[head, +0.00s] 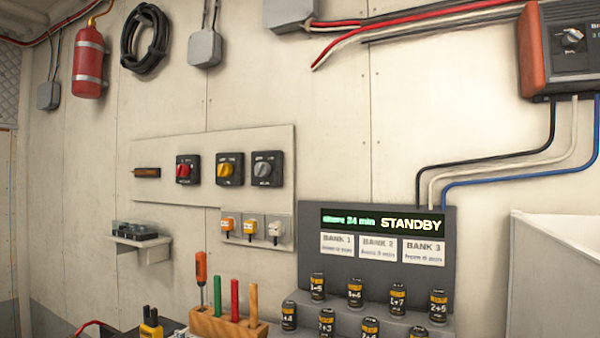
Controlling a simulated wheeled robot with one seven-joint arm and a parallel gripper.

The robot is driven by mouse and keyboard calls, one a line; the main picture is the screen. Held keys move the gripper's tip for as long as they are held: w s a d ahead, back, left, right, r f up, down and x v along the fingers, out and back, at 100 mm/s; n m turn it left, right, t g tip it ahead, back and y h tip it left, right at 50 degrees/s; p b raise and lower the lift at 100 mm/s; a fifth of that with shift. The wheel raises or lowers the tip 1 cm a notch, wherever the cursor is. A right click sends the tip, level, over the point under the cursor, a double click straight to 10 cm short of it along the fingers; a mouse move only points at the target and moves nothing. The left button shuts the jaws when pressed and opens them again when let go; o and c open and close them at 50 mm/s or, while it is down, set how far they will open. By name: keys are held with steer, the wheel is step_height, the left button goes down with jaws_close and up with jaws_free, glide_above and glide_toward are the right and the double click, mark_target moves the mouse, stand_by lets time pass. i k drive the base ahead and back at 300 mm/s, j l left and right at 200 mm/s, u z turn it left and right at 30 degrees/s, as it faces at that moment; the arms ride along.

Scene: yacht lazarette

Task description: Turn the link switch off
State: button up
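Three rotary switches sit on a pale wall panel (145,185) in the head view, each on a black square plate. The left one has a red knob (183,170), the middle one a yellow knob (226,170), the right one a grey knob (264,169). Their labels are too small to read, so I cannot tell which is the link switch or its exact setting. Below them, yellow, orange and white tagged items (250,229) hang on a small panel. My gripper is not in view.
A grey display unit (385,280) reads STANDBY above BANK 1 to 3 labels, with several battery-like cylinders (355,292) on steps in front. A wooden rack (225,328) holds a screwdriver and upright sticks. A small shelf (140,241) juts out left. An orange-black box (560,50) hangs upper right.

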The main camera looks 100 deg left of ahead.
mark_target(224, 170)
steer(key=u, duration=3.05)
steer(key=i+j, duration=0.25)
steer(key=j, duration=0.15)
steer(key=i+j, duration=0.25)
steer(key=j, duration=0.2)
steer(key=i+j, duration=0.25)
steer(key=j, duration=0.15)
